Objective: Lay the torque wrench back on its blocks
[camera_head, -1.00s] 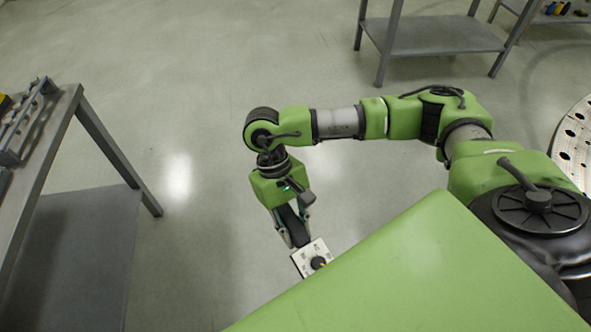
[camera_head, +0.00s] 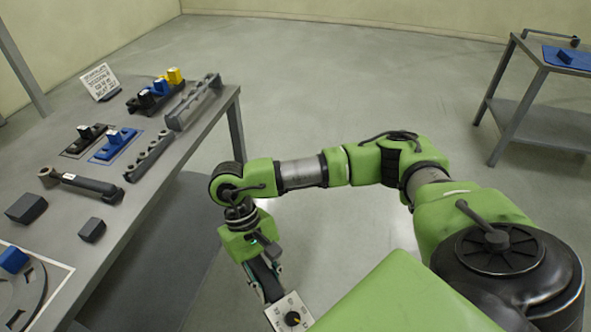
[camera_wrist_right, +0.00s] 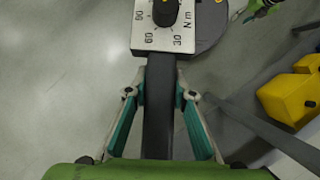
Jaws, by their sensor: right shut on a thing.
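The torque wrench (camera_wrist_right: 158,95) is a dark bar with a white dial plate (camera_head: 289,314) marked in Nm. My right gripper (camera_head: 268,280) is shut on its dark bar, out over the floor beside the left table. In the wrist view the bar runs between the teal-sided fingers (camera_wrist_right: 158,98) of this gripper, with the dial beyond them. Two dark blocks, a larger one (camera_head: 27,208) and a smaller one (camera_head: 92,230), stand apart and bare on the table; I take them for the wrench's blocks.
The left table (camera_head: 130,222) also holds a labelled bar tool (camera_head: 85,184), a rail with holes (camera_head: 150,156), coloured parts on stands, a sign (camera_head: 100,83) and a round plate (camera_head: 22,298). Another table (camera_head: 540,75) stands at right. Open floor lies between.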

